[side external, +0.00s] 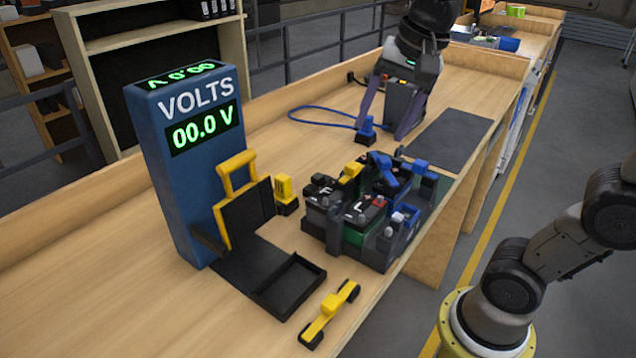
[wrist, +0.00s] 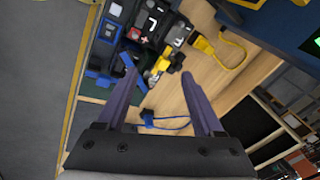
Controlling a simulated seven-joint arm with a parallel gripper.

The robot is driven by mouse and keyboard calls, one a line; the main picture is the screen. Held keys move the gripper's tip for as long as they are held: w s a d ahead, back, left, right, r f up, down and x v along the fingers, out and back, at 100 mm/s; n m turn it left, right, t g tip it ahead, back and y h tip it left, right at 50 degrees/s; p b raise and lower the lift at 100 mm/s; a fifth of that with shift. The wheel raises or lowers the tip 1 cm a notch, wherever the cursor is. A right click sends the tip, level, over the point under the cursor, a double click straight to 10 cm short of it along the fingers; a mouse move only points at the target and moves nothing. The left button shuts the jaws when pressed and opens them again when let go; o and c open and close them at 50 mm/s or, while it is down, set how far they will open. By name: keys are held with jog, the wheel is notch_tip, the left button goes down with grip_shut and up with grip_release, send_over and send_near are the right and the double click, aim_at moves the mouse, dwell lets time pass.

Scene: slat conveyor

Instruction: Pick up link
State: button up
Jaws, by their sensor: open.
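A yellow bar with black ends (side external: 330,313), which looks like the link, lies on the bench near its front edge in the side view. I cannot make it out in the wrist view. My gripper (side external: 384,131) has purple fingers and is at the far end of the bench, well away from that bar. In the wrist view my gripper (wrist: 158,75) is open, with nothing held between its fingers. A yellow piece on the batteries (wrist: 160,68) shows between the fingertips, beyond them.
Black batteries (side external: 325,205) sit in a grey holder mid-bench, with blue and yellow pieces on top. A blue volt meter (side external: 185,185) reads 00.0 V. A black tray (side external: 290,285) lies beside the bar. A blue plug (side external: 367,130) has a cable. A dark mat (side external: 447,138) is bare.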

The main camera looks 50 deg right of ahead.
jog(key=w+d+m+g, duration=0.1)
jog(key=w+d+m, duration=0.15)
jog(key=w, duration=0.45)
jog(key=m+g, duration=0.3)
send_over(319, 174)
notch_tip(319, 174, down, 7)
jog(key=f, duration=0.8)
jog(key=shift+d, duration=0.2)
jog(key=shift+s+a+f, duration=0.1)
jog(key=shift+f, duration=1.4)
jog(key=shift+a+f, duration=0.1)
jog(key=shift+f, duration=1.35)
grip_shut()
